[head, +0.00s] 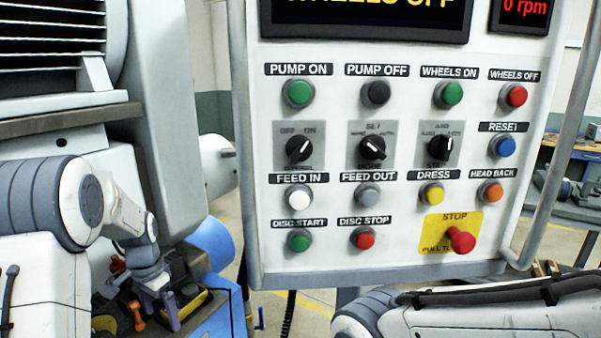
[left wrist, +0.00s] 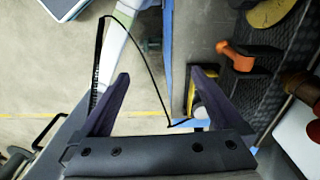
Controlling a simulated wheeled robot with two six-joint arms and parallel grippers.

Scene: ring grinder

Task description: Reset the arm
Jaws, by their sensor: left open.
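My left arm comes in from the left of the head view, bent downward. Its gripper (head: 158,307) is small and low there, left of the control panel (head: 330,258). In the left wrist view the two dark purple fingers of the left gripper (left wrist: 158,74) stand wide apart. I see nothing gripped between them; floor and a blue edge lie beyond. My right arm (head: 470,315) shows as a white and grey link at the bottom right of the head view. Its gripper is out of the picture.
The panel has rows of buttons, a red stop knob (head: 461,240) and a display reading "WHEELS OFF". A grinding machine (head: 170,110) stands at the left. An orange tool (left wrist: 238,56) lies on a dark ribbed surface right of the left fingers. A thin black cable hangs nearby.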

